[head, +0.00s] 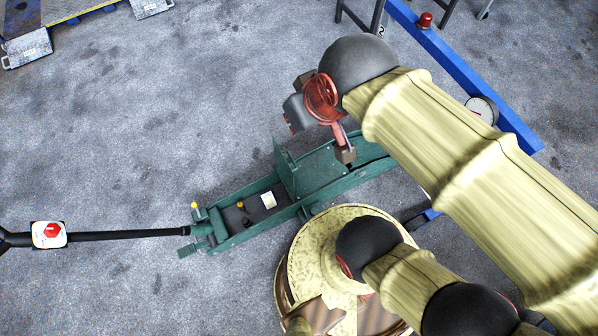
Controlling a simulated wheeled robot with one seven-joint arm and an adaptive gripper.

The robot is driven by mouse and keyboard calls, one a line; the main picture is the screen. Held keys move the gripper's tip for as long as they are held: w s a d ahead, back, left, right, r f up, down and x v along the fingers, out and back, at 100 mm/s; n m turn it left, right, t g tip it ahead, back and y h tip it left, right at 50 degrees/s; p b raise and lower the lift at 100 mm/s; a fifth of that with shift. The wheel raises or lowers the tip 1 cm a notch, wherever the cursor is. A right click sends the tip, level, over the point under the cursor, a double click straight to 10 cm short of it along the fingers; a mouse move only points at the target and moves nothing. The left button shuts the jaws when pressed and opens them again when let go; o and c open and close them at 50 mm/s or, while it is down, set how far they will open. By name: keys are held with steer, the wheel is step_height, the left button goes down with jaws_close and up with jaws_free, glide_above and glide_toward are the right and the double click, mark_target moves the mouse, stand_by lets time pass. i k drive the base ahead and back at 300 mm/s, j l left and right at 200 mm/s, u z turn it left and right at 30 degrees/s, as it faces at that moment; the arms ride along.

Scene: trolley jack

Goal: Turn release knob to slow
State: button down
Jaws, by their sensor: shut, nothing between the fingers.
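The green trolley jack (262,222) lies on the floor in the middle of the head view. Its long black handle (130,236) runs to the left edge. A white plate with a red knob-like piece (50,231) sits on the handle near its left end. It looks like the release knob, but its markings are too small to read. My gripper (345,156) is shut and empty, over the right part of the jack, far to the right of the red knob. Whether its tips touch the jack cannot be told. My arm hides the jack's right end.
A blue beam (510,122) with a red cap and gauge lies at upper right. A platform (26,45) is at upper left. Floor around the handle is clear.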

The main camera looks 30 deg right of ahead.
mark_target(51, 230)
steer(key=k+l+u, duration=0.45)
steer(key=k+l, duration=0.3)
steer(key=l, duration=0.35)
steer(key=k+l+u, duration=0.4)
steer(key=k+l, duration=0.4)
steer(key=i+j, duration=0.3)
steer(key=i+j+z, duration=0.1)
steer(key=i+j, duration=0.2)
steer(key=j, duration=0.2)
steer(key=i+j, duration=0.3)
steer(key=j, duration=0.15)
steer(key=i+j, duration=0.3)
steer(key=j, duration=0.15)
steer(key=i+j+z, duration=0.1)
steer(key=i+j, duration=0.2)
steer(key=j, duration=0.15)
steer(key=i+j, duration=0.3)
steer(key=j, duration=0.15)
steer(key=i+j+z, duration=0.1)
steer(key=i+j, duration=0.15)
steer(key=j, duration=0.2)
steer(key=i+j, duration=0.3)
steer(key=j, duration=0.15)
